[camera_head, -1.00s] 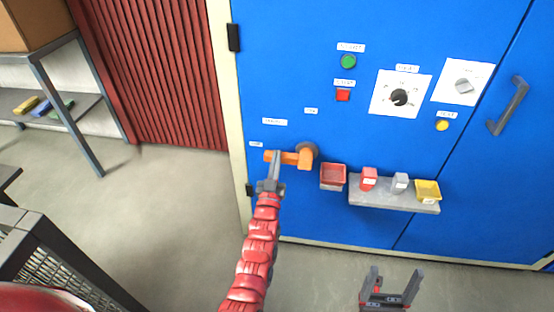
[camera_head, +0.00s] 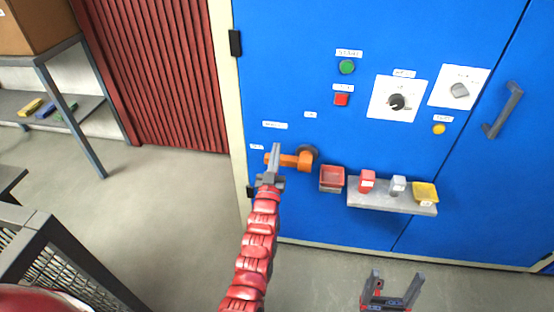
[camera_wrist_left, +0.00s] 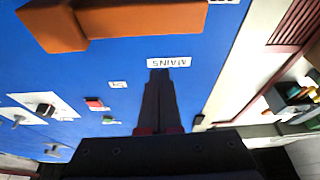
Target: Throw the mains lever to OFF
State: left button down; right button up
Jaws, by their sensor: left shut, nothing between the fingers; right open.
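My left gripper (camera_head: 276,147) is shut and empty, and overlaps the lever's left part in the head view. My right gripper (camera_head: 391,275) is open and empty at the lower right.
Right of the lever, a red bin (camera_head: 332,184) and a grey shelf (camera_head: 388,206) with small containers stick out. Buttons and dials sit above; a door handle (camera_head: 503,109) is at the right. A mesh-sided frame (camera_head: 50,262) stands at lower left. Floor between is clear.

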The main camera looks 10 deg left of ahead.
pick_arm(q)
jog(key=v, duration=0.9)
jog(key=shift+s+f, duration=0.25)
jog(key=shift+f, duration=0.1)
jog(key=shift+a, duration=0.1)
